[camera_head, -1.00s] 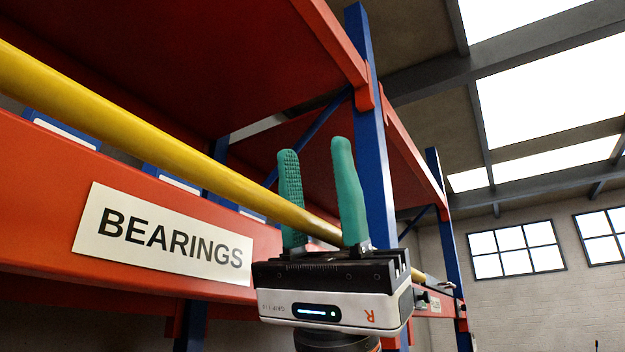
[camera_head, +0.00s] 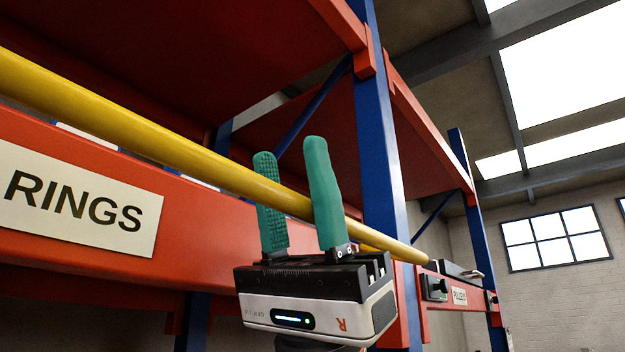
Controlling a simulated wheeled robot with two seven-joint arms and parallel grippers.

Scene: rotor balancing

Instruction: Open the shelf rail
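The yellow shelf rail (camera_head: 160,148) runs in front of the red shelf beam from upper left to a far end beside a blue upright. My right gripper (camera_head: 290,190) stands pointing up, its green fingers apart on either side of the rail. The textured finger is behind the rail and the smooth finger is in front of it. A gap shows between the fingers, and contact with the rail cannot be made out. A dark bracket with a small handle (camera_head: 455,270) is near the rail's far end. My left gripper is not in view.
The red beam (camera_head: 195,215) carries a white label ending in "RINGS" (camera_head: 75,200), cut off at the left. A blue upright (camera_head: 383,150) stands just right of my gripper. A red shelf hangs overhead. Open room and a window (camera_head: 555,240) lie to the right.

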